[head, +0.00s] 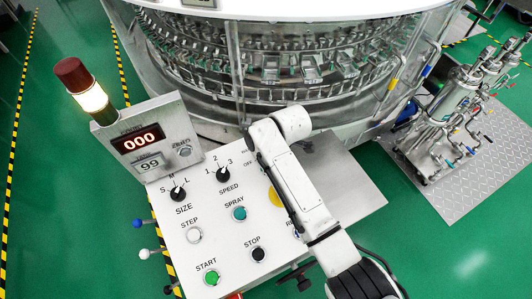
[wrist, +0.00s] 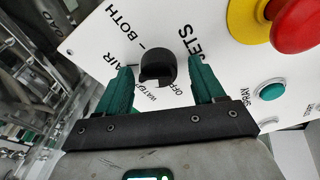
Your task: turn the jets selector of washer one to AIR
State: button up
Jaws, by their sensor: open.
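The jets selector is a black knob (wrist: 158,62) on the white panel in the wrist view, with the printed word JETS to its right. The labels BOTH, AIR, WATER and OFF stand around it. The position it points to is not clear. My gripper (wrist: 159,72) is open, with one green finger on each side of the knob. Thin gaps seem to show between fingers and knob; contact cannot be told. In the head view my arm hides the selector and my gripper. Washer one's control panel (head: 217,247) shows there.
A yellow-and-red button (wrist: 290,22) and a teal spray button (wrist: 272,91) lie near the knob. In the head view, size (head: 178,193) and speed (head: 222,174) knobs, a display box (head: 147,140) and a lamp (head: 90,92) stand left of my arm. The washer drum (head: 290,62) is behind.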

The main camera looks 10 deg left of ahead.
jog(key=shift+r, duration=0.1)
jog(key=v, duration=1)
jog(key=shift+r, duration=0.3)
jog(key=shift+d, duration=0.15)
